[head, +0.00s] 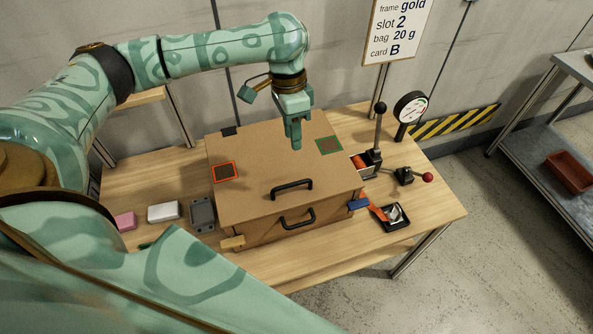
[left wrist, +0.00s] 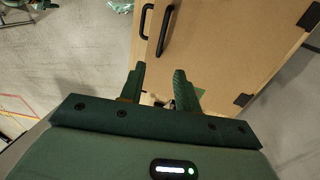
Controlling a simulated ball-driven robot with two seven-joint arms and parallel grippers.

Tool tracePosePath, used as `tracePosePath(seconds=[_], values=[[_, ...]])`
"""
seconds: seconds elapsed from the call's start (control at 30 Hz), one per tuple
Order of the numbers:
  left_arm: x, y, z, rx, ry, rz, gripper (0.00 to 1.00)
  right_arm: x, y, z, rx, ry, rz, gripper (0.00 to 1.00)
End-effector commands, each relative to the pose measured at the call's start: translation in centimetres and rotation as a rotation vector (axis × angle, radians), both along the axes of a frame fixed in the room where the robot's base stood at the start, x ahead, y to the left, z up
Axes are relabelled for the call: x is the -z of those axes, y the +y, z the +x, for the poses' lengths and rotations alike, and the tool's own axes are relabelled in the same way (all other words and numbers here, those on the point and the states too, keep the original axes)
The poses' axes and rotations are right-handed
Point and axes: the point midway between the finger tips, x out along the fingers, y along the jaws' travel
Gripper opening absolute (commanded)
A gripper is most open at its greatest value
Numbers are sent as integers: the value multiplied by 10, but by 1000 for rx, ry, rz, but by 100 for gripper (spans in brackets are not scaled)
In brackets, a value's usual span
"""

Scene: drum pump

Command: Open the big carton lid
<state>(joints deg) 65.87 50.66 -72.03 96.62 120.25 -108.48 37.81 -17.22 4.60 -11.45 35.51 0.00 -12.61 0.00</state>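The big carton (head: 262,204) is a brown box on the wooden table, and its lid (head: 255,150) lies flat and looks closed. A black handle (head: 292,187) is on the lid near the front edge, and a second black handle (head: 298,219) is on the front face. My left gripper (head: 295,143) points down over the lid, behind the lid handle and apart from it. In the left wrist view my left fingers (left wrist: 158,88) are spread and hold nothing; the handles (left wrist: 166,30) show beyond them. My right gripper is not in view.
A lever (head: 379,130), a gauge (head: 410,108) and a red-knobbed lever (head: 408,176) stand right of the carton. A black tray (head: 395,217) lies at the front right. Pink (head: 125,221), white (head: 163,212) and grey (head: 202,214) blocks lie to the left.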

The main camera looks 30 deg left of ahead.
Motion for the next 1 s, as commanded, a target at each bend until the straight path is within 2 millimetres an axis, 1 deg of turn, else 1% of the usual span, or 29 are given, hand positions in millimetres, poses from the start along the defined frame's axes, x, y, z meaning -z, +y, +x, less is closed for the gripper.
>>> tracePosePath(seconds=[0.03, 0.2, 0.3, 0.4, 0.5, 0.6, 0.7, 0.93, 0.97, 1.0], values=[[17, -2, -2, 2, 5, -1, 33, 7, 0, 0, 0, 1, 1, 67], [62, -9, -8, 1, 7, -1, 33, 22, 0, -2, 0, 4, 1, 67], [85, -12, -11, 1, 5, 0, 33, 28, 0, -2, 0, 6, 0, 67], [104, -15, -13, 0, 4, 0, 33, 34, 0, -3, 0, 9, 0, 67], [118, -17, -15, 0, 2, -1, 33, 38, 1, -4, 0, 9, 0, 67], [125, -18, -16, 0, 1, 1, 33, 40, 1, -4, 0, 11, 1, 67], [129, -19, -16, 0, -1, 1, 33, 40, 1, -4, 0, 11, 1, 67], [129, -19, -16, 0, 0, 0, 33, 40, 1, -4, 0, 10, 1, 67], [129, -19, -16, 0, 0, 0, 30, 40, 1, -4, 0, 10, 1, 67], [129, -19, -16, 0, -1, 1, 19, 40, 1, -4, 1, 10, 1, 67]])
